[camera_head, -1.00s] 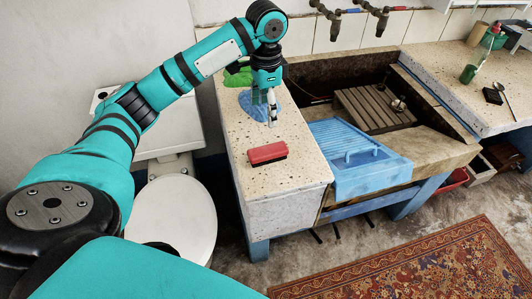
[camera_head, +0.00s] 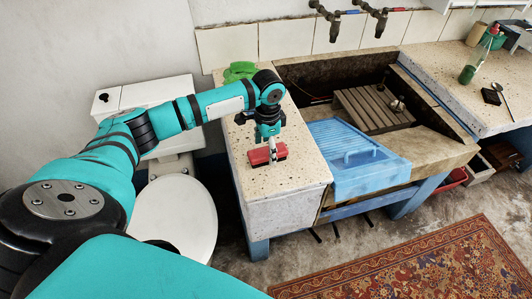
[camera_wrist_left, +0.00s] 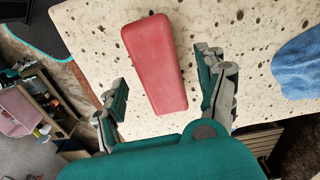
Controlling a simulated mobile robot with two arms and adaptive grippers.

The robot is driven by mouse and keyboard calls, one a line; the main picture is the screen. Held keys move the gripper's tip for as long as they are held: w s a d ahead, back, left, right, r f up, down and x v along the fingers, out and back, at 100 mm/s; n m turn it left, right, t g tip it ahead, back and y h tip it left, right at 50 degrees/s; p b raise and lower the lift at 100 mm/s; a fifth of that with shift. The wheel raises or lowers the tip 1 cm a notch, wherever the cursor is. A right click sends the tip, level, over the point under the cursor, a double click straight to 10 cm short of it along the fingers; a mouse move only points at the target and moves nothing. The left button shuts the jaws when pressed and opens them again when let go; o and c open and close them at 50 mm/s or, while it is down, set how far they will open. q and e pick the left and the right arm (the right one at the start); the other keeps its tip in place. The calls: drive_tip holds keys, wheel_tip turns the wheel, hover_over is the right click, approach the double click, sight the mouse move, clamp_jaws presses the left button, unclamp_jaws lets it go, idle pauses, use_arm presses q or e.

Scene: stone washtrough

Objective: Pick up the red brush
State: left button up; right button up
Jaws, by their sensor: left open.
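The red brush (camera_head: 262,156) lies on the speckled stone counter left of the trough, near its front end. It is a red block with rounded edges in the left wrist view (camera_wrist_left: 155,62). My left gripper (camera_head: 271,155) is above the brush in the head view and hides part of it. In the left wrist view my left gripper (camera_wrist_left: 165,100) is open and empty, with one finger on each side of the brush's near end. I cannot tell the height of the fingertips over the counter. My right gripper is not in view.
A blue washboard-like panel (camera_head: 352,155) leans in the stone trough to the right. A toilet (camera_head: 175,215) stands left of the counter.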

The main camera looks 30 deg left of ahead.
use_arm(q)
drive_tip(key=shift+f, duration=1.25)
drive_tip(key=c, duration=1.3)
